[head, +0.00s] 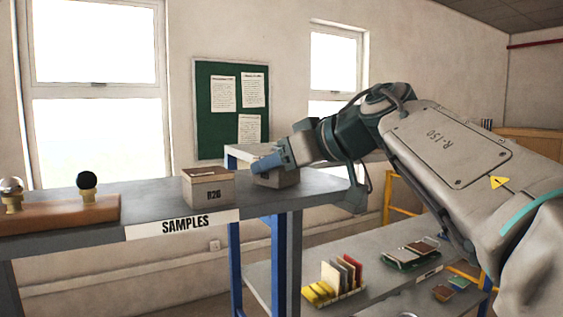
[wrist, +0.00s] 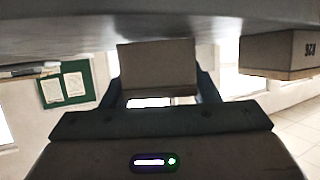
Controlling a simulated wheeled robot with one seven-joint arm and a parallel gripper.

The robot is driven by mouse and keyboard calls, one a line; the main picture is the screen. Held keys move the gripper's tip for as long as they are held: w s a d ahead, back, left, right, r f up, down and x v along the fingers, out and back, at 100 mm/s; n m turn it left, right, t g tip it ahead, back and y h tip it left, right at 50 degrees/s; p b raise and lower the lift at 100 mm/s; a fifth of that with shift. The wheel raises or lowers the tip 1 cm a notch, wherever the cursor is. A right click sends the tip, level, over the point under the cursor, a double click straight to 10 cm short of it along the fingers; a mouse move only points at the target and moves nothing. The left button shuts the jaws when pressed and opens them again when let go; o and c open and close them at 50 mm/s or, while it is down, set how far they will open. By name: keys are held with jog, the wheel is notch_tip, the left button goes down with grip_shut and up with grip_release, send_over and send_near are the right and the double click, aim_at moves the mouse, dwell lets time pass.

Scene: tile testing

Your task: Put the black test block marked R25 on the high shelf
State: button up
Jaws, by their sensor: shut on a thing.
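My gripper (head: 272,163) is shut on a grey-brown block (head: 280,179) over the right part of the grey shelf labelled SAMPLES (head: 140,206). The held block (wrist: 157,66) sits between both fingers in the wrist view, where the scene is upside down. It is at or just above the shelf surface; I cannot tell if it touches. No marking shows on it, and it does not look clearly black. Left of it stands a similar pale-sided block that seems to read R26 (head: 208,188), also in the wrist view (wrist: 281,52).
A lower shelf (head: 375,250) holds colored tiles (head: 342,276) and trays. A green notice board (head: 231,110) hangs behind.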

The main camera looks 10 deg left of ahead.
jog(key=shift+f, duration=0.1)
jog(key=o, duration=1.4)
jog(key=shift+f, duration=0.1)
jog(key=shift+c, duration=0.2)
